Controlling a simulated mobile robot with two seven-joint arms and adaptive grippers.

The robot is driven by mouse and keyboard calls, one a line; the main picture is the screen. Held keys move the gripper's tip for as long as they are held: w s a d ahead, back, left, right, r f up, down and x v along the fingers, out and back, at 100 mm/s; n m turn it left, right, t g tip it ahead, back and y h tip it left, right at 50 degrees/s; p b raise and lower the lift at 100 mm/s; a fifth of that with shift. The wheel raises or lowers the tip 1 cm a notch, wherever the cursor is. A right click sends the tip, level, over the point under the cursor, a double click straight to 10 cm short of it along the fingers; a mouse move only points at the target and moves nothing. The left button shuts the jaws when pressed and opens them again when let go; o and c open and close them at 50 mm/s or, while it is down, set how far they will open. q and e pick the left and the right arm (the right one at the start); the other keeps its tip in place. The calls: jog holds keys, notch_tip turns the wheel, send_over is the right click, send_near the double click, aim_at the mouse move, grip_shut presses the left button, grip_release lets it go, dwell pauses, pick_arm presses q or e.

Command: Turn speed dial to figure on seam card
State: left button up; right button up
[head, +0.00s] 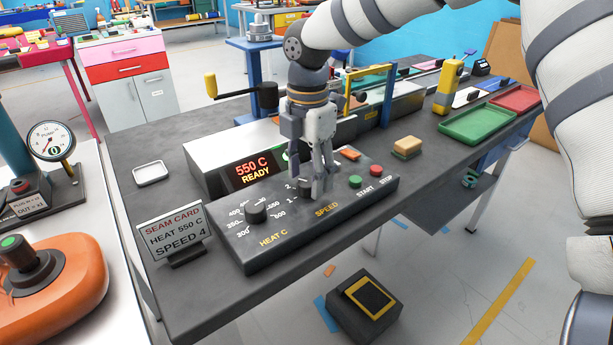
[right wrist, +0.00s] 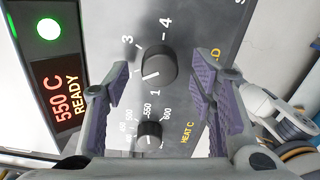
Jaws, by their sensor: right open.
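The seam card (head: 177,232) stands at the left of the bench and reads HEAT 550 C, SPEED 4. The speed dial (right wrist: 157,66) is a black knob with a white mark on the control panel (head: 290,235). In the right wrist view its mark points down-left, towards the 1 side; 3 and 4 are printed beyond it, and 2 is hidden there. My right gripper (head: 319,192) is open and points down over the dial. Its fingers (right wrist: 165,100) are to either side of the knob, with visible gaps. My left gripper is out of view.
The heat dial (head: 255,212) is left of the speed dial; START (head: 355,182) and STOP (head: 376,170) buttons are to the right. A display (head: 252,169) behind reads 550 C READY. A tan block (head: 407,146) and green tray (head: 478,125) lie further right.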

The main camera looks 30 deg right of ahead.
jog(key=shift+f, duration=0.6)
jog(key=c, duration=1.2)
jog(key=shift+r, duration=0.1)
